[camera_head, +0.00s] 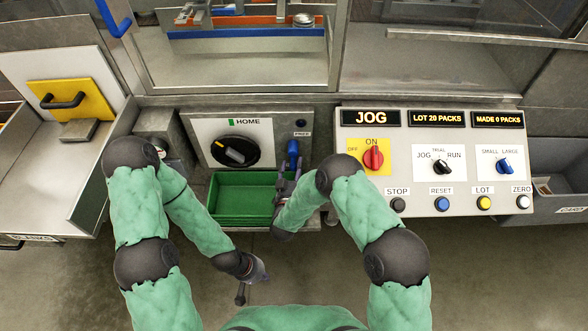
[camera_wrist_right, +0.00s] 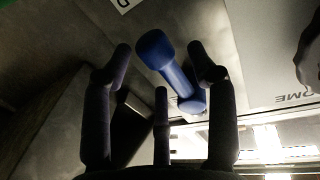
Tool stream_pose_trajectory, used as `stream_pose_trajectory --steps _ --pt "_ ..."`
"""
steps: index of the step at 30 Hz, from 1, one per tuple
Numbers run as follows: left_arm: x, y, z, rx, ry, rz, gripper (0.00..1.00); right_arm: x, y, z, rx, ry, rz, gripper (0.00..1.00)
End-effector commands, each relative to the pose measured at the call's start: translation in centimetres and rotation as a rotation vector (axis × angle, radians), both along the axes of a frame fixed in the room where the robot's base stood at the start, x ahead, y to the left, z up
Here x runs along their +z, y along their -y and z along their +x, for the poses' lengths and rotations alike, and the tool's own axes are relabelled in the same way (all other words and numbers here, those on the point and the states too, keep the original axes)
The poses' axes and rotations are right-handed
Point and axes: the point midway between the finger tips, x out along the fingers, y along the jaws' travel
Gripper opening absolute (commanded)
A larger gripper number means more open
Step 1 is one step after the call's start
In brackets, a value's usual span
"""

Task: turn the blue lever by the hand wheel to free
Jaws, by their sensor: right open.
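The blue lever (camera_head: 293,149) sits on the grey panel under a small FREE label, right of the HOME hand wheel (camera_head: 236,152). The lever points down. In the right wrist view the lever (camera_wrist_right: 176,72) shows its thick rounded end between and beyond the fingers. My right gripper (camera_head: 289,183) is open, just below the lever in the head view; its fingers (camera_wrist_right: 160,58) are spread around the lever's outline, and I cannot tell whether they touch it. My left gripper (camera_head: 252,280) hangs low over the floor, away from the lever; its finger opening is unclear.
A green tray (camera_head: 240,204) lies below the hand wheel, close to my right gripper. The control panel (camera_head: 436,190) with knobs and buttons stands to the right. A yellow plate with a black handle (camera_head: 62,101) is at the left. Glazed guarding rises behind.

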Motion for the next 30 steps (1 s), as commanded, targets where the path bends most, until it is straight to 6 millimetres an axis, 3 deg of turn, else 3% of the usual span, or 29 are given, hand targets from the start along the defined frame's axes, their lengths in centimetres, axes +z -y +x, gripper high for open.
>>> stream_pose_trajectory --steps 3,9,30 --pt "0.02 0.0 0.01 0.0 0.0 0.0 0.0 0.0 0.0 -0.02 0.0 0.0 0.0 0.58" --pt "0.02 0.0 0.01 0.0 0.0 0.0 0.0 0.01 -0.03 -0.02 0.001 0.0 0.0 0.02" --pt "-0.14 0.0 0.0 0.0 0.0 0.0 0.0 0.17 0.41 0.07 -0.002 0.003 -0.058 0.0"
